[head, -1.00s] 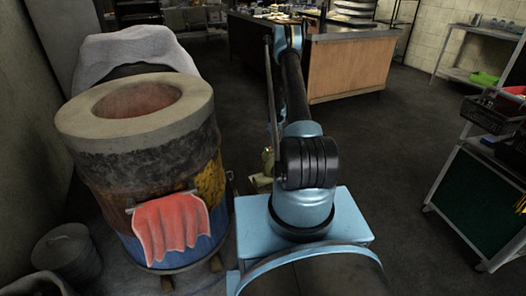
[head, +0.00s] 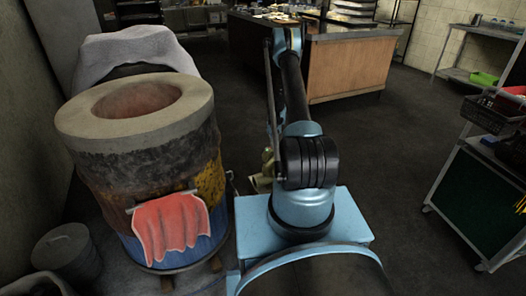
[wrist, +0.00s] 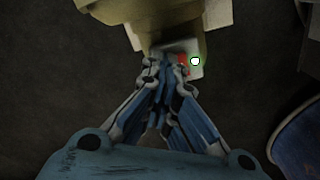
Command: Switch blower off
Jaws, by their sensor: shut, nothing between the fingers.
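The blower (wrist: 165,18) is a dull yellow-beige body at the top of the wrist view. A pale switch plate (wrist: 181,46) is on its near side, with a red part (wrist: 183,64) and a round white button with a green rim (wrist: 195,61). My gripper (wrist: 166,60) is shut and empty, its fingertips overlapping the plate just left of the red part and the button. Whether the tips touch it I cannot tell. In the head view a small part of the blower (head: 260,183) shows left of my arm; my gripper is hidden there.
The barrel oven (head: 135,150) with a red cloth (head: 171,222) stands close on the left. A blue curved surface (wrist: 302,140) is at the lower right of the wrist view. A wheeled rack (head: 480,200) is on the right, with clear floor (head: 400,150) between.

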